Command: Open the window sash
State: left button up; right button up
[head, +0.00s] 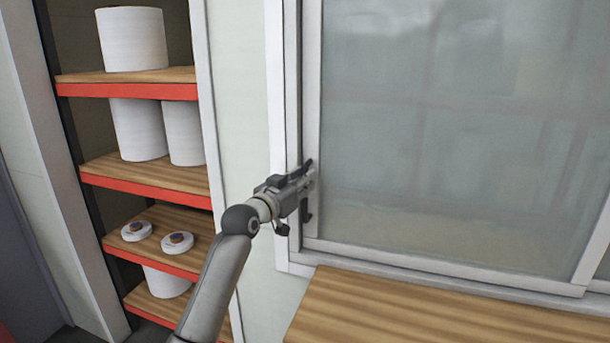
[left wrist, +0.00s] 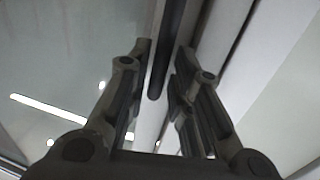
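The window sash (head: 445,130) is a large framed pane in the head view, with its light left stile (head: 311,90) standing against the window frame. My left gripper (head: 306,190) is at the lower part of this stile. In the left wrist view, a dark bar-shaped handle (left wrist: 167,55) runs between the two fingers of my left gripper (left wrist: 163,62). The fingers are apart, with a visible gap on each side of the handle. In the head view the gripper hides much of the handle. My right gripper is not in view.
A wooden ledge (head: 400,310) lies below the window. At the left, a shelf unit with red-edged boards (head: 140,175) holds white cylinders (head: 133,40) and two small spools (head: 177,243). A bare wall strip (head: 240,100) separates shelf and window.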

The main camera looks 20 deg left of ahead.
pick_arm(q)
jog(key=shift+x, duration=0.8)
grip_shut()
